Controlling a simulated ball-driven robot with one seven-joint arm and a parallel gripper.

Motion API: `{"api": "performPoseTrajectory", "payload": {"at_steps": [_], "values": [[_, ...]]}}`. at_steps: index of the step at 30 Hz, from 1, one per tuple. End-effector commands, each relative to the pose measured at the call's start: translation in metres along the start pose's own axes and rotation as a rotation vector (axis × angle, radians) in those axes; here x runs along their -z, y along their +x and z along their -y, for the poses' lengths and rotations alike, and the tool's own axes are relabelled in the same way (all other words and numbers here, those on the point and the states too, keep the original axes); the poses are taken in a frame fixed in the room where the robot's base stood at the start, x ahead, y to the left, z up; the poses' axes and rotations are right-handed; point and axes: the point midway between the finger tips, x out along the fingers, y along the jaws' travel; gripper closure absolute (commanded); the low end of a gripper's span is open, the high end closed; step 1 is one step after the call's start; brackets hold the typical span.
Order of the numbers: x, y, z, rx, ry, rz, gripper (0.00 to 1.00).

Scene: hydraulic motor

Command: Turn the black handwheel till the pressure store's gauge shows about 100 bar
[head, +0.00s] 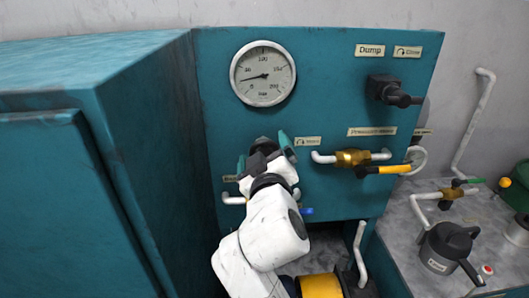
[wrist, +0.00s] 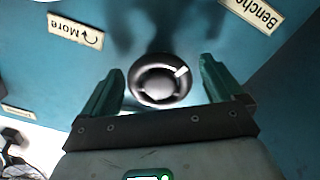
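The black handwheel (wrist: 160,80) shows in the wrist view as a round knob with a pale mark at its upper right. My gripper (wrist: 160,68) is open, with one green finger on each side of the wheel and visible gaps to it. In the head view my gripper (head: 264,152) is at the panel below the gauge, with the dark wheel (head: 263,142) partly hidden between the fingers. The round pressure gauge (head: 263,74) is in full view. Its black needle points left and slightly down; the small numbers are hard to read.
A "More" label (head: 307,142) is beside the wheel. To the right are a brass valve with a yellow lever (head: 392,169) and a black dump valve handle (head: 392,91). A teal cabinet (head: 70,150) stands close on the left. A grey bench is at the lower right.

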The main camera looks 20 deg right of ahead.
Motion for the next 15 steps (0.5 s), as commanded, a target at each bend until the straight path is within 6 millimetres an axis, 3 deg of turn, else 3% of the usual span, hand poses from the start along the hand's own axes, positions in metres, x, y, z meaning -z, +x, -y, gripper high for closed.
{"api": "performPoseTrajectory", "payload": {"at_steps": [2,15], "values": [[-0.0001,-0.0001,0.0,0.0,0.0,0.0,0.13],[-0.0003,-0.0003,0.0003,0.001,-0.001,0.001,0.55]]}}
